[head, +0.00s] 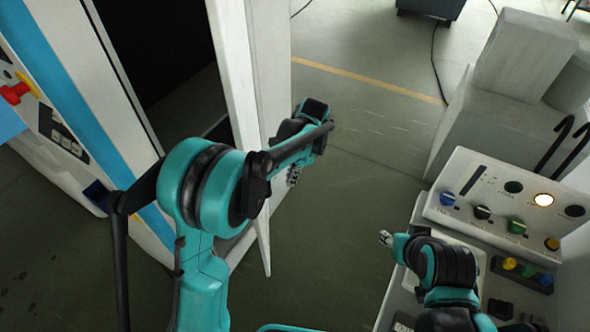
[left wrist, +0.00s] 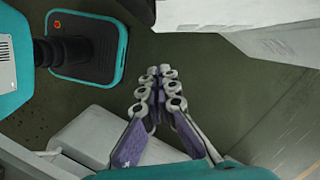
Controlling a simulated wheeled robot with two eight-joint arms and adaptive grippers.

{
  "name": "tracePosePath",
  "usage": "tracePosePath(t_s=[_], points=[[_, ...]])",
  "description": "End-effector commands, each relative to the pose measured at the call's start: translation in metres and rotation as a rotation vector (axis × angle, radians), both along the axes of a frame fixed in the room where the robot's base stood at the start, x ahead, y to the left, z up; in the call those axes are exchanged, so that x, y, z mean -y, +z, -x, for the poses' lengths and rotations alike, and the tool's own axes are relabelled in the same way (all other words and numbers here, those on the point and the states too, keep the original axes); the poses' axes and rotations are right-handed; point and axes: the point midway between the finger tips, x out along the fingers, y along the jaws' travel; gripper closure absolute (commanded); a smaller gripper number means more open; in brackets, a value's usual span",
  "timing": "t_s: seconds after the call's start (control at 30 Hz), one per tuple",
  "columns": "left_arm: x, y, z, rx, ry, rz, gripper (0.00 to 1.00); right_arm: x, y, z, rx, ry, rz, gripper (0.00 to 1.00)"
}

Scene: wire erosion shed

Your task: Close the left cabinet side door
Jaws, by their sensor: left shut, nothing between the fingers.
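The white cabinet (head: 130,75) stands at the left with a blue stripe and a dark opening. Its side door (head: 272,60) is a tall white panel that stands open, swung out from the dark interior (head: 165,50). My left arm crosses in front of the door. My left gripper (head: 293,175) is just right of the door's outer face; contact cannot be told. In the left wrist view the left gripper (left wrist: 160,85) has its fingertips together, empty, with white panels above and to the right. My right gripper (head: 386,238) is small beside the control panel; its finger gap is unclear.
A control panel (head: 500,205) with knobs and a lit lamp stands at the right, near my right arm. Grey-white blocks (head: 525,55) stand behind it. A red knob (head: 15,93) sticks out of the cabinet front. The floor (head: 370,160) right of the door is clear.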

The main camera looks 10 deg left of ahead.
Motion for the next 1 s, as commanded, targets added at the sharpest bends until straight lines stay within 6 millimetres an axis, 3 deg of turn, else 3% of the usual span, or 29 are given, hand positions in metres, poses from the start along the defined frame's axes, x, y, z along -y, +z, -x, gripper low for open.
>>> tracePosePath(t_s=[0.07, 0.3, 0.83, 1.0], points=[[-0.004, -0.018, 0.002, 0.0, 0.001, 0.0, 1.0, 0.0, -0.007, 0.0, 0.0, 0.0, 0.0, 0.6], [-0.034, -0.013, 0.015, 0.0, 0.002, 0.0, 1.0, 0.0, -0.012, 0.0, 0.0, 0.0, 0.0, 0.6], [-0.041, -0.012, 0.019, 0.0, -0.002, 0.0, 1.0, 0.0, -0.012, 0.0, 0.0, 0.0, 0.0, 0.6], [-0.057, -0.011, 0.025, 0.002, -0.039, -0.001, 1.0, 0.0, -0.012, 0.0, 0.0, 0.0, 0.0, 0.6]])
